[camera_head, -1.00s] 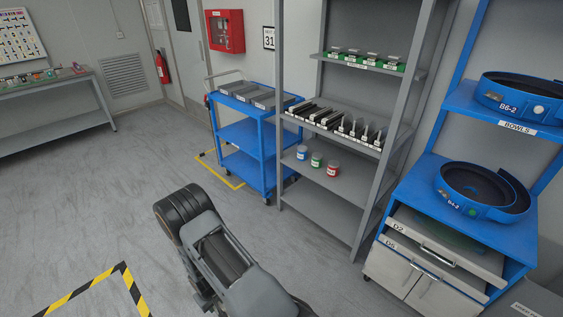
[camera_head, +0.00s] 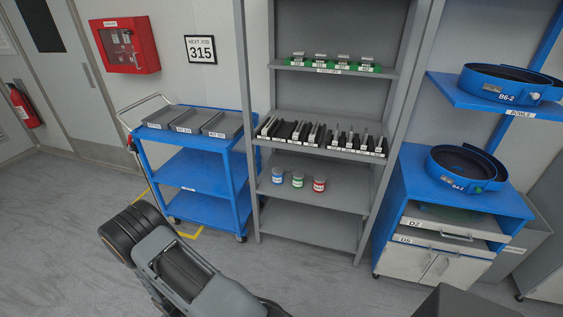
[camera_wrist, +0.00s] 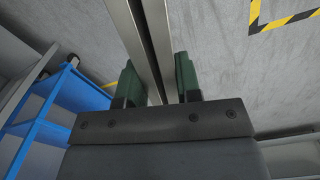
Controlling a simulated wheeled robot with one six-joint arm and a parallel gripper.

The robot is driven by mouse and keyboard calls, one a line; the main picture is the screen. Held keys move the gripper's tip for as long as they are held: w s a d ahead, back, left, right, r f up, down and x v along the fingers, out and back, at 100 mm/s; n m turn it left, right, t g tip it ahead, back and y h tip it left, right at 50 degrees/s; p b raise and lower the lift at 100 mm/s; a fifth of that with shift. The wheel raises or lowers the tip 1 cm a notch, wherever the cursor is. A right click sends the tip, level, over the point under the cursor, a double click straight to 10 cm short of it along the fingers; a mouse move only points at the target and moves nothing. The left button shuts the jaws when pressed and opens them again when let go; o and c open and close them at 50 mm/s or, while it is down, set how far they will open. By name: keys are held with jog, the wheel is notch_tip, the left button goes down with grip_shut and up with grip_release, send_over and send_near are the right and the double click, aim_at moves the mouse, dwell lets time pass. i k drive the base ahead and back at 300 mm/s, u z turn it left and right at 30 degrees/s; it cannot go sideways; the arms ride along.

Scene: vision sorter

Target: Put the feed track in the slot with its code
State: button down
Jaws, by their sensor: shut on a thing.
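The feed track (camera_wrist: 158,25) shows in the wrist view as two long pale metal rails with a dark gap between them. It runs up out of the top of the picture, and its far end and any code on it are out of sight. My gripper (camera_wrist: 158,82) has green finger pads shut on the track from both sides. In the head view only part of my arm shows, low at left of centre. The grey rack's middle shelf (camera_head: 300,148) holds a row of dark and pale tracks or holders with white labels on the front, too small to read.
A blue cart (camera_head: 192,165) with grey trays stands left of the rack. A blue bowl cabinet (camera_head: 425,185) stands at the right. Coloured tins (camera_head: 298,180) sit below the middle shelf. Floor before the rack is open.

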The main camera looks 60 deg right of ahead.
aim_at(285, 129)
jog(key=z, duration=0.85)
jog(key=i, duration=0.95)
jog(key=z, duration=1)
